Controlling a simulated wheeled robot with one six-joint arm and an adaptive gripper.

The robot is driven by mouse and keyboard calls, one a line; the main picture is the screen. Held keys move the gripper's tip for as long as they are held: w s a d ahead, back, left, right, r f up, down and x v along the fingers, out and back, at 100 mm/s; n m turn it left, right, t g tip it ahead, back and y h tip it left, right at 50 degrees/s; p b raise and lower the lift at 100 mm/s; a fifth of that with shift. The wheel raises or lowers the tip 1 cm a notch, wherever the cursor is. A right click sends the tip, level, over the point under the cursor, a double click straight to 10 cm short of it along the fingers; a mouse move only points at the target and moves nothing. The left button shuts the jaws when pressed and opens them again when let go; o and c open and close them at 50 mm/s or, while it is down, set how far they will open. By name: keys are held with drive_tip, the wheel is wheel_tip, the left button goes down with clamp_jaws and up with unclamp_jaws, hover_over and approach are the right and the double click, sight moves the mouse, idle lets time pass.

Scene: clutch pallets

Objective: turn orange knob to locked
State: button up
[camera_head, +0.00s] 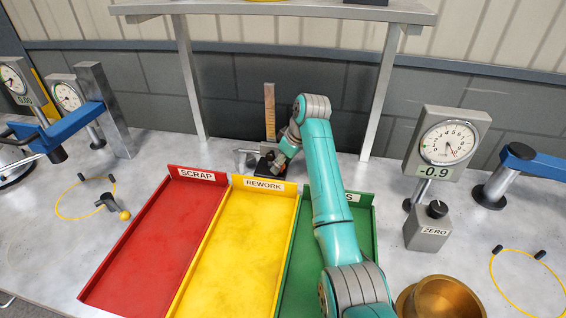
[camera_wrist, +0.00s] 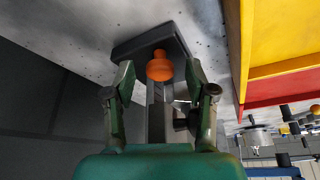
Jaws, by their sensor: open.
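The orange knob (camera_wrist: 160,66) shows in the wrist view, on a small fixture with a dark base (camera_wrist: 140,42) and a grey post. My gripper (camera_wrist: 160,76) is open, with one finger on each side of the knob in the picture. I cannot tell whether the fingertips touch it or how deep they reach. In the head view, my gripper (camera_head: 283,158) is at the small dark fixture (camera_head: 265,166) behind the yellow tray, and it mostly hides the knob. The knob's locked or unlocked mark cannot be read.
Red (camera_head: 160,240), yellow (camera_head: 228,255) and green (camera_head: 361,222) trays lie in front of the fixture. An upright scale (camera_head: 270,112) stands just behind. A dial gauge (camera_head: 447,142), a ZERO box (camera_head: 428,228) and a brass bowl (camera_head: 440,300) are at the right.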

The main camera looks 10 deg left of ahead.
clamp_jaws()
drive_tip(key=shift+m+t, duration=0.3)
drive_tip(key=shift+m, duration=0.5)
unclamp_jaws()
drive_tip(key=shift+s, duration=0.1)
drive_tip(key=v, duration=1.2)
drive_tip(key=shift+a, duration=0.2)
drive_tip(key=shift+c, duration=0.2)
